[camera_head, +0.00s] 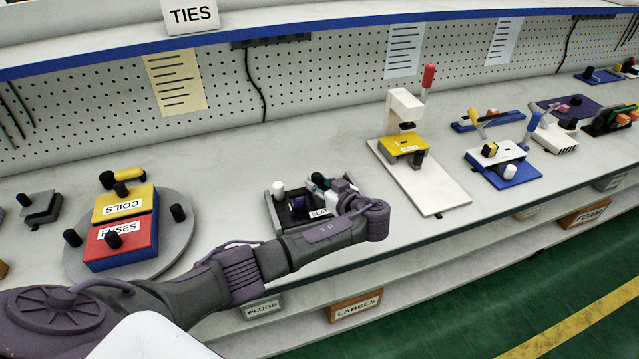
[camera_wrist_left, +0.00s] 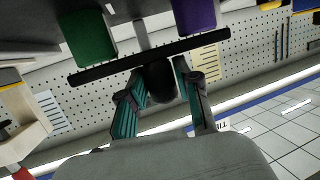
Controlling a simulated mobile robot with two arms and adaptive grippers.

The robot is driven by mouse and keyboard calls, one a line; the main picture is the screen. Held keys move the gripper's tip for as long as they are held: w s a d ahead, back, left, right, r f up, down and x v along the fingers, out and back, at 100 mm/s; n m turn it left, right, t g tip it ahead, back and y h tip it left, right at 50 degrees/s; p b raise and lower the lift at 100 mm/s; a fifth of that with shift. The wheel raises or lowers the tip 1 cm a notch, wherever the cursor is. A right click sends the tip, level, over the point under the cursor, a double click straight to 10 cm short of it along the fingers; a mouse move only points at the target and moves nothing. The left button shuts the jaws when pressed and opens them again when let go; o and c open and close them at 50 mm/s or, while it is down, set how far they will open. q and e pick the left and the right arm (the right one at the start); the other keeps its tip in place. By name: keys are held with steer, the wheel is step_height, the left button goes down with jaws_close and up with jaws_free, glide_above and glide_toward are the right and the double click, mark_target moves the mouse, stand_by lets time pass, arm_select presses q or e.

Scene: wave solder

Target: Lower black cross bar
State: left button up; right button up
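In the left wrist view a long black cross bar (camera_wrist_left: 110,70) runs tilted across the picture, next to a green block (camera_wrist_left: 86,38) and a purple block (camera_wrist_left: 194,14). A dark knob (camera_wrist_left: 161,84) sits at the middle of the bar. My left gripper (camera_wrist_left: 162,82) has its teal fingers on both sides of the knob and appears shut on it. In the head view my left gripper (camera_head: 336,186) is at the fixture labelled SLAT (camera_head: 285,218), covering much of it, so the bar's height is hard to tell there. My right gripper is not in view.
On the bench, a turntable (camera_head: 180,238) with COILS and FUSES blocks stands left. A white press stand (camera_head: 430,188) with a red-handled lever stands right of the fixture. The bench between fixture and press is mostly clear. A pegboard (camera_head: 300,85) rises behind.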

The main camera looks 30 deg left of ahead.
arm_select(q)
steer(key=o, duration=0.3)
steer(key=v, duration=1.2)
steer(key=shift+d+f, duration=0.1)
